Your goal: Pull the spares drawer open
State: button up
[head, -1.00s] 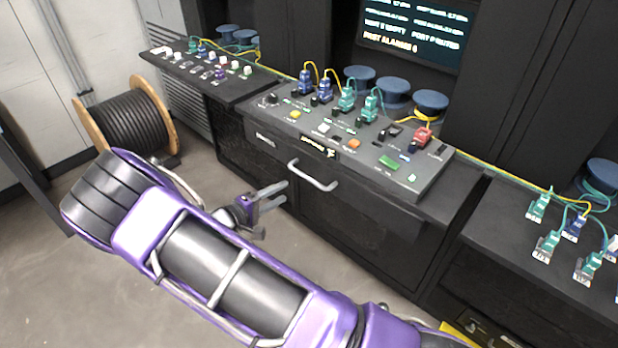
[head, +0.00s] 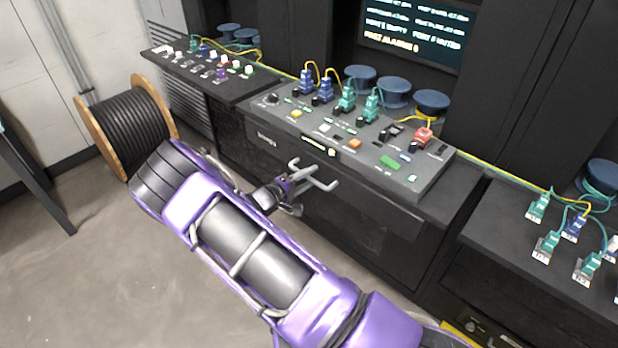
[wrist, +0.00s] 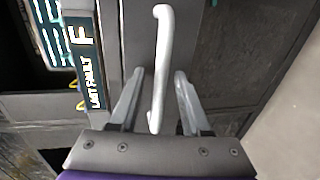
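The drawer handle (head: 318,176) is a pale grey bar on the dark drawer front (head: 375,208) below the sloped control console. The drawer looks shut. My gripper (head: 303,176) is at the left part of the handle. In the wrist view the handle (wrist: 160,65) runs upright between the two grey fingers (wrist: 158,92) of my gripper. The fingers are open, with a gap showing on each side of the bar.
The console (head: 340,140) above carries several plugs, buttons and cables. A wooden cable reel (head: 130,122) stands on the floor at the left. A side bench (head: 545,240) with plugs is at the right. The floor in front is clear.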

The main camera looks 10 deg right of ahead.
grip_shut()
dwell(1.3)
